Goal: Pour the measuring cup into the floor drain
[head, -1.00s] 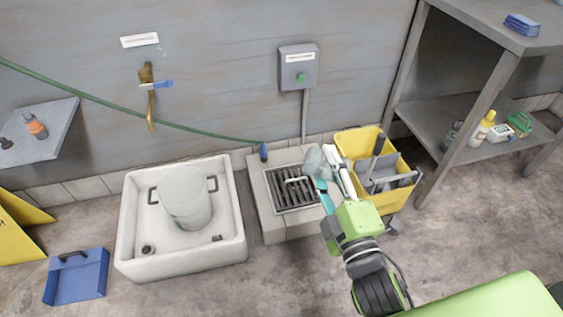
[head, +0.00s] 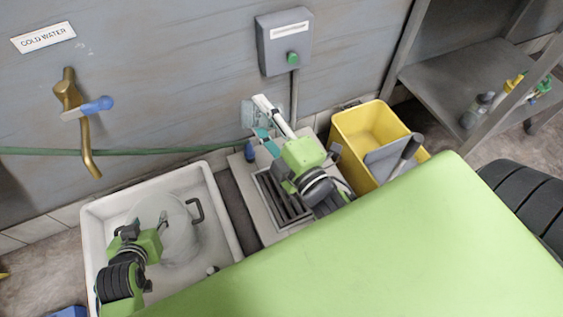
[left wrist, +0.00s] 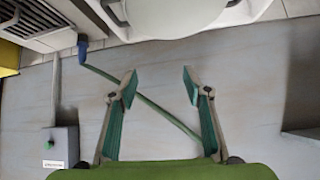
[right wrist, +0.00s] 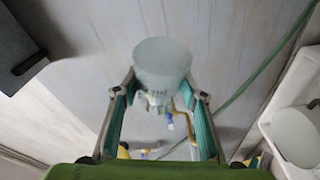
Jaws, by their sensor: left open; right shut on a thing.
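A clear measuring cup (head: 251,111) is held up in front of the wall, above the back edge of the floor drain (head: 283,203). My right gripper (head: 266,125) is shut on it, and the right wrist view shows the cup (right wrist: 162,65) between the fingers. I cannot tell the cup's exact tilt or its contents. The drain is a dark slotted grate in a pale raised surround, partly hidden by my right arm. My left gripper (head: 155,225) is open and empty over the white basin, beside a translucent bucket (head: 180,240).
The white basin (head: 222,208) stands left of the drain. A yellow mop bucket (head: 352,140) stands close on the right. A green hose (head: 130,151) runs along the wall to a blue nozzle (head: 249,151). A brass tap (head: 70,95) and a grey switch box (head: 284,42) are on the wall.

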